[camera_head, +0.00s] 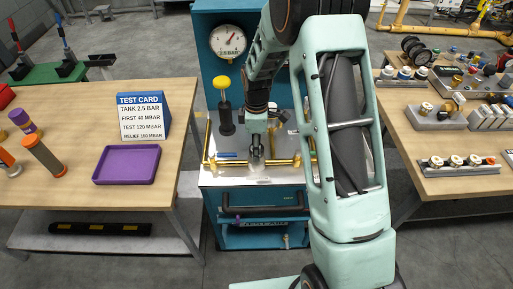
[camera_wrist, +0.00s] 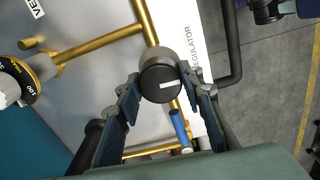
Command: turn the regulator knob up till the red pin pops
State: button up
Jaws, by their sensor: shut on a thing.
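The regulator knob (camera_wrist: 160,86) is a black round knob with a white line on its face, beside a white strip lettered REGULATOR (camera_wrist: 196,70) in the wrist view. My gripper (camera_wrist: 160,78) has one finger on each side of the knob and is shut on it. In the head view my gripper (camera_head: 256,160) is low over the front of the teal burner bench, where the knob is hidden or too small to tell. I cannot make out the red pin in either view.
Brass pipes (camera_wrist: 98,45) and a blue lever (camera_wrist: 179,127) lie close to the knob. A gauge (camera_head: 229,41) and a yellow-topped plunger (camera_head: 222,84) stand behind. The test card (camera_head: 141,117) and a purple tray (camera_head: 126,165) are on the left table. Valve parts crowd the right table.

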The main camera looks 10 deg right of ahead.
jog(key=m+b, duration=0.1)
jog(key=m, duration=0.1)
jog(key=shift+f+m+b, duration=0.1)
jog(key=shift+m+b, duration=0.2)
jog(key=shift+m, duration=0.1)
jog(key=m+b, duration=0.1)
jog(key=m, duration=0.3)
jog(key=shift+m+b, duration=0.3)
jog(key=shift+b, duration=0.1)
jog(key=m+b, duration=0.1)
jog(key=m, duration=0.2)
jog(key=shift+m, duration=0.3)
jog(key=m, duration=0.3)
jog(key=shift+m+b, duration=0.3)
jog(key=m, duration=0.5)
jog(key=shift+m, duration=0.3)
jog(key=m, duration=0.5)
jog(key=shift+m, duration=0.3)
jog(key=o, duration=1.2)
jog(key=shift+c, duration=0.2)
